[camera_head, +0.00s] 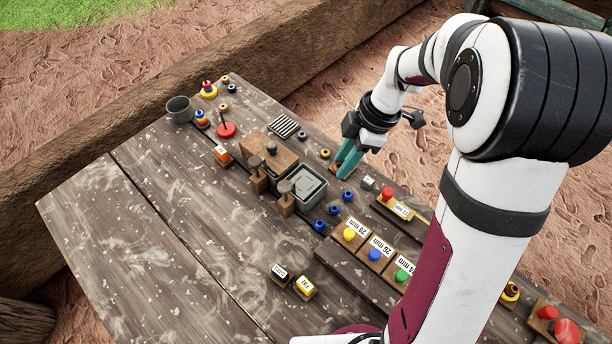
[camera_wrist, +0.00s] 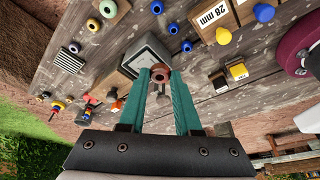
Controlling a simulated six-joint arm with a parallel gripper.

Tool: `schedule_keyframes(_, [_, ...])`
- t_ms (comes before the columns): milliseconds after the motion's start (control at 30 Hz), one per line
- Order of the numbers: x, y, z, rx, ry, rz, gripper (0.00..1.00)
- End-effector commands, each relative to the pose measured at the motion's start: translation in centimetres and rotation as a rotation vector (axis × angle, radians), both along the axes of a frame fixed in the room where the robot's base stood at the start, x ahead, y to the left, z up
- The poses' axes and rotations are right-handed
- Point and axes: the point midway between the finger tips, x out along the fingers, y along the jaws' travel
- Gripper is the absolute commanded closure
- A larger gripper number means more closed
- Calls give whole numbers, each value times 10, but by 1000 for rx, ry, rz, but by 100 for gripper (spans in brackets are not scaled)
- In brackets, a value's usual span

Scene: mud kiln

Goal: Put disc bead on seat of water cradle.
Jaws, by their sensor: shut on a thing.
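My gripper (camera_head: 343,169) is shut on a small reddish-brown disc bead (camera_wrist: 159,74), which shows between the teal fingertips in the wrist view. In the head view the fingers largely hide the bead, and they point down over the table to the right of a grey square basin. This basin (camera_head: 314,199) looks like the water cradle; it also shows in the wrist view (camera_wrist: 133,62), just beyond the fingertips. Its seat cannot be clearly told apart. I cannot tell the bead's exact height above the table.
Wooden posts (camera_head: 286,203) and a wooden block (camera_head: 269,150) stand left of the basin. Blue beads (camera_head: 320,225) lie in front of it. Labelled blocks with coloured knobs (camera_head: 375,253) stand front right. A striped rack (camera_head: 285,126) lies behind. The table's left front is mostly clear.

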Motion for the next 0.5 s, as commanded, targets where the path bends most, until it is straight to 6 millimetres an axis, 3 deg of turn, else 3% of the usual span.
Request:
schedule_keyframes(100, [12,36,-24,-1,4,5,100])
schedule_keyframes(200, [20,57,-37,-1,2,2,100])
schedule_keyframes(333, [25,70,-49,-1,2,-3,100])
schedule_keyframes(500, [25,70,-81,-2,2,-4,100])
